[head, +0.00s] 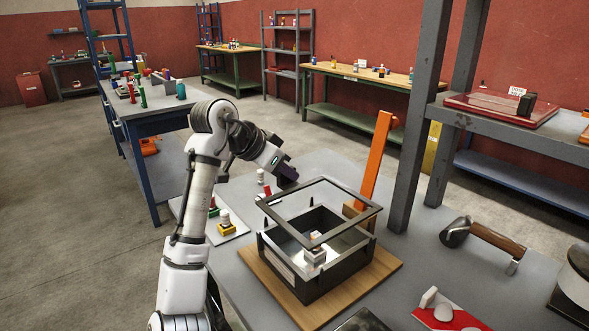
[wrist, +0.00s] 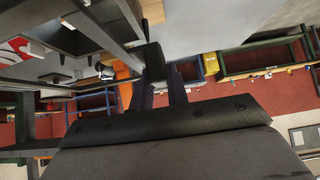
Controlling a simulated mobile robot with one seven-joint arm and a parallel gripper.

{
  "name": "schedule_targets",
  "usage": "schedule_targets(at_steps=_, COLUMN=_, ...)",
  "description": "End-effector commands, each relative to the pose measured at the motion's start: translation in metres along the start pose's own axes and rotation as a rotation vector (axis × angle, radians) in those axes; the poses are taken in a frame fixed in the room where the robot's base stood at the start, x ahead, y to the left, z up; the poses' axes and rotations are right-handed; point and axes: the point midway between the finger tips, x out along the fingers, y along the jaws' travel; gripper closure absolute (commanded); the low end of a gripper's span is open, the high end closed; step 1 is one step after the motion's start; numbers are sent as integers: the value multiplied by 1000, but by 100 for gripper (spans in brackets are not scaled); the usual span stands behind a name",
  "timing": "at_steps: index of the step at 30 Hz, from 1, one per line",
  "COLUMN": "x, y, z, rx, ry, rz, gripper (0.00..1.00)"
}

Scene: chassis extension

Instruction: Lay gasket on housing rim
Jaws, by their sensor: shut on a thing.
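The gasket is a thin dark square frame (head: 353,194) in the head view. It hangs over the housing, an open dark box (head: 338,273) on a wooden board (head: 384,266). A gap shows between frame and rim at the front; contact at the back is unclear. My gripper (head: 287,182) is shut on the gasket's far left edge. In the wrist view my gripper's fingers (wrist: 160,84) stand either side of a dark block, and dark frame bars run toward the upper left. Light parts (head: 314,254) show inside the housing.
An upright orange bar (head: 378,155) stands right behind the housing, near a grey shelf post (head: 415,120). Small coloured parts (head: 226,226) sit on a pale tray at left. A hammer-like tool (head: 484,240) and a red-and-white item (head: 447,312) lie at right.

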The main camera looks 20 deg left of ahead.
Motion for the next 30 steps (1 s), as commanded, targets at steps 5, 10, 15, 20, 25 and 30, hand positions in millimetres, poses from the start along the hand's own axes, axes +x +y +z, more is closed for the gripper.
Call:
schedule_targets(at_steps=5, x=0, y=0, z=0, rx=0, ry=0, rz=0, gripper=100)
schedule_targets(at_steps=10, x=0, y=0, z=0, rx=0, ry=0, rz=0, gripper=100)
schedule_targets(at_steps=15, x=-3, y=0, z=0, rx=-1, ry=-1, rz=1, gripper=100)
schedule_targets(at_steps=20, x=6, y=0, z=9, rx=-1, ry=-1, rz=2, gripper=100)
schedule_targets(at_steps=25, x=16, y=0, z=20, rx=0, ry=-2, rz=1, gripper=100)
schedule_targets(at_steps=30, x=25, y=0, z=28, rx=1, ry=-2, rz=2, gripper=100)
